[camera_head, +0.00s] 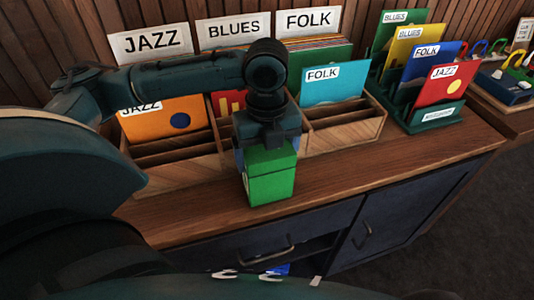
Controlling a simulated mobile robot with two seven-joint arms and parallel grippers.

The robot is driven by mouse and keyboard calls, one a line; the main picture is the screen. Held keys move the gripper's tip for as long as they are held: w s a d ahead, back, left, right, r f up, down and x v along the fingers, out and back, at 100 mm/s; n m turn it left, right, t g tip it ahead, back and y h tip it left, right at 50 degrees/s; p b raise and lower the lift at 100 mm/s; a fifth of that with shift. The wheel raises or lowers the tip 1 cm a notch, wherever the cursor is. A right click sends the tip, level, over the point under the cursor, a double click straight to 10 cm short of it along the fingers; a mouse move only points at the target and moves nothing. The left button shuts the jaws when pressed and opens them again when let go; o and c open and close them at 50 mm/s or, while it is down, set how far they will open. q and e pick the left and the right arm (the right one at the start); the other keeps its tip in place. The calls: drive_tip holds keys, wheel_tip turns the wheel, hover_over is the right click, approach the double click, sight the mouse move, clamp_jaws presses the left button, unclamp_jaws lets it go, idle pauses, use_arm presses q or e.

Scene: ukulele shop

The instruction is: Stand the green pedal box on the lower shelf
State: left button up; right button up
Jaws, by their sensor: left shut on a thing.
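The green pedal box (270,178) hangs upright below my left gripper (266,145), in front of the wooden record bins. My left gripper is shut on the box's upper part and hides its top. The box overlaps the counter top (350,174) in the picture; I cannot tell whether its base touches it. Below the counter's front edge, a dark opening (312,246) shows beside a drawer, with something blue (283,269) low down in it. Most of that lower space is hidden by my own body. My right gripper is not in view.
A green rack (436,122) with coloured sleeves stands to the right. A cabinet door (385,215) and a drawer handle (262,253) face the front. The counter's front strip right of the box is bare.

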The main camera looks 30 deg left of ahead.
use_arm(q)
drive_tip(key=o, duration=0.8)
drive_tip(key=shift+f, duration=0.1)
drive_tip(key=o, duration=0.3)
